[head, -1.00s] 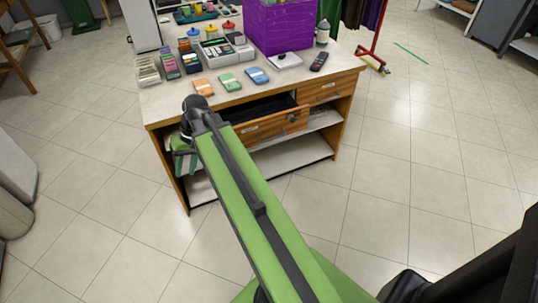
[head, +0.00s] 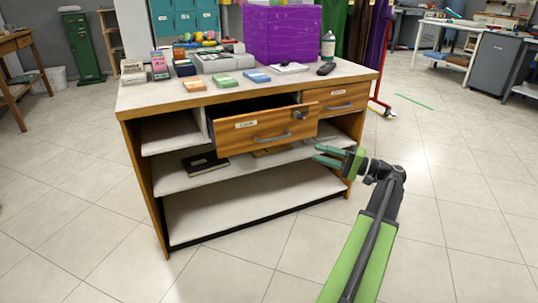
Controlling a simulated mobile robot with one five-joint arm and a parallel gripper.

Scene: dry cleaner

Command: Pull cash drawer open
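The counter (head: 161,95) has two wooden drawers under its top. The left drawer (head: 234,139) stands pulled out, with its dark inside showing, a white label too small to read, a metal handle (head: 272,138) and a round lock. The right drawer (head: 345,97) has a similar label and handle and is shut. I cannot read which label says cash. My gripper (head: 318,155) is to the right of and below the left drawer's front, apart from its handle. Its green fingers are spread with a small gap and nothing between them.
Open shelves lie below, with a black book (head: 204,163) on one. The tiled floor in front is clear. A red rack stands behind right.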

